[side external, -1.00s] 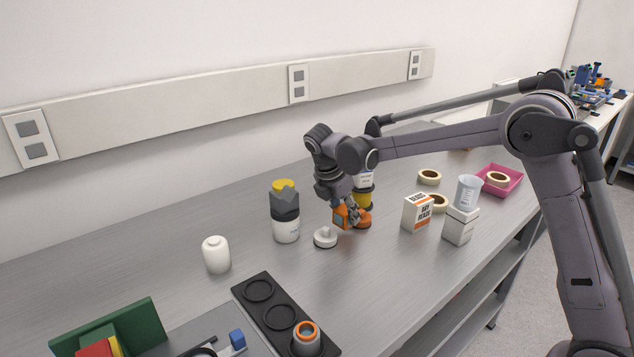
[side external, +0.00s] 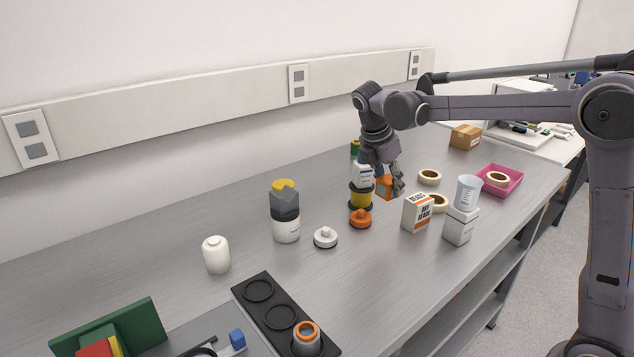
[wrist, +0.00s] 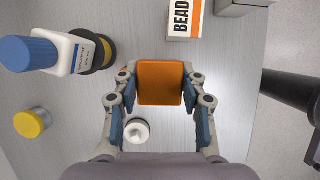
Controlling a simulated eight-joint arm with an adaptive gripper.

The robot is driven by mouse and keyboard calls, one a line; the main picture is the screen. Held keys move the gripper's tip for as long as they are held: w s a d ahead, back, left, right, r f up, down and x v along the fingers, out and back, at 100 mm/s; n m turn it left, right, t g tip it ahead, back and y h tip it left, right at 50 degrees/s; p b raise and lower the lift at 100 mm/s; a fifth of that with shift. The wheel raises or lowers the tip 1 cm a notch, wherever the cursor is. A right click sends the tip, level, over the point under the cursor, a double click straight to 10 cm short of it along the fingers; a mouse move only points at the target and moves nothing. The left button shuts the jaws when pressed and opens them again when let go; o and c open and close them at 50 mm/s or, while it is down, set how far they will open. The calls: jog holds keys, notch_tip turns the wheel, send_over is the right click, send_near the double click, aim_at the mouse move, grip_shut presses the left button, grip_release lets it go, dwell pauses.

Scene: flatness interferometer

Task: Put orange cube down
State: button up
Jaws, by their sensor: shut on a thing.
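The orange cube (side external: 384,187) is between the fingers of my gripper (side external: 393,188), right of a white bottle standing on a yellow and black piece. In the wrist view the cube (wrist: 161,83) fills the space between both fingertips of my gripper (wrist: 160,76), and the fingers press on its left and right sides. My gripper is shut on it. The cube seems to be held above the bench (side external: 300,290), but its exact height is hard to tell. Its underside is hidden in the wrist view.
The white bottle (side external: 362,174) stands close left of the cube. An orange knobbed piece (side external: 360,219) and a white knobbed piece (side external: 325,238) lie in front. A beads box (side external: 416,213) and tape rings (side external: 429,177) are to the right. Bench between the white canister (side external: 216,254) and the wall is clear.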

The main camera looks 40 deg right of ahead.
jog(key=w+a+m+y, duration=0.3)
jog(key=w+a+m, duration=0.1)
jog(key=a+m, duration=0.9)
jog(key=w+a+m+y, duration=0.3)
jog(key=a+m, duration=0.7)
jog(key=a, duration=0.4)
jog(key=w+a+m+y, duration=0.3)
jog(key=w+a+m, duration=0.1)
jog(key=a+m, duration=0.9)
jog(key=shift+n, duration=0.5)
jog(key=a+f, duration=0.2)
jog(key=a, duration=0.2)
jog(key=a+f, duration=0.2)
jog(key=a, duration=0.2)
jog(key=s+a+f, duration=0.1)
jog(key=a+f, duration=0.1)
jog(key=a, duration=0.2)
jog(key=shift+f, duration=2.15)
jog(key=o, duration=1.3)
jog(key=shift+f, duration=0.1)
jog(key=shift+c, duration=0.2)
